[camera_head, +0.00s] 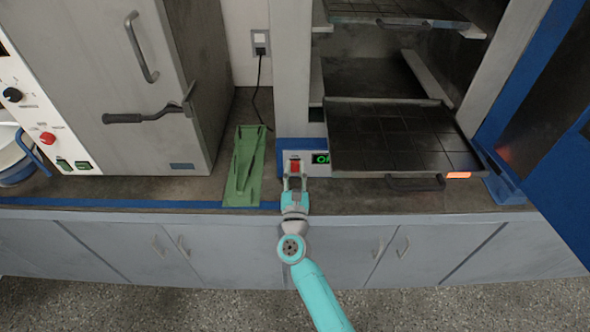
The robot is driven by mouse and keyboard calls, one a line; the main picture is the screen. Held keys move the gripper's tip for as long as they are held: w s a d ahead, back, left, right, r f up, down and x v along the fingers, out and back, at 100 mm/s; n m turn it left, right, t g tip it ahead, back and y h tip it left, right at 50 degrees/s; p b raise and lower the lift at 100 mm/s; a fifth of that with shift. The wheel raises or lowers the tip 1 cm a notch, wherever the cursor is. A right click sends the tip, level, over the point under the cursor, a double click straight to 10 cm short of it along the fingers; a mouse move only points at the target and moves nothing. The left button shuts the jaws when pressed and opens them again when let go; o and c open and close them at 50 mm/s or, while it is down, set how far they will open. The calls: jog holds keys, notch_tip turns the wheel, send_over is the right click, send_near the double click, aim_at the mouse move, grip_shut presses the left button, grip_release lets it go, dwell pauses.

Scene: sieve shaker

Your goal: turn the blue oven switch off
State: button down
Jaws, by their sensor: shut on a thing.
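The blue oven stands at the right with its blue door open. Its red switch (295,166) sits on a pale panel at the lower left of the oven front. The fingers hide the lower part of the switch, and the exact contact is too small to make out.
An oven tray (390,140) sticks out close to the right of my gripper. A green holder (243,168) lies on the counter to the left. A grey oven (125,70) with a dark handle stands further left. The open blue door (545,130) blocks the right side.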

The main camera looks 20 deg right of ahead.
jog(key=c, duration=0.9)
grip_release()
jog(key=shift+d, duration=0.1)
jog(key=v, duration=1.2)
jog(key=shift+s, duration=0.15)
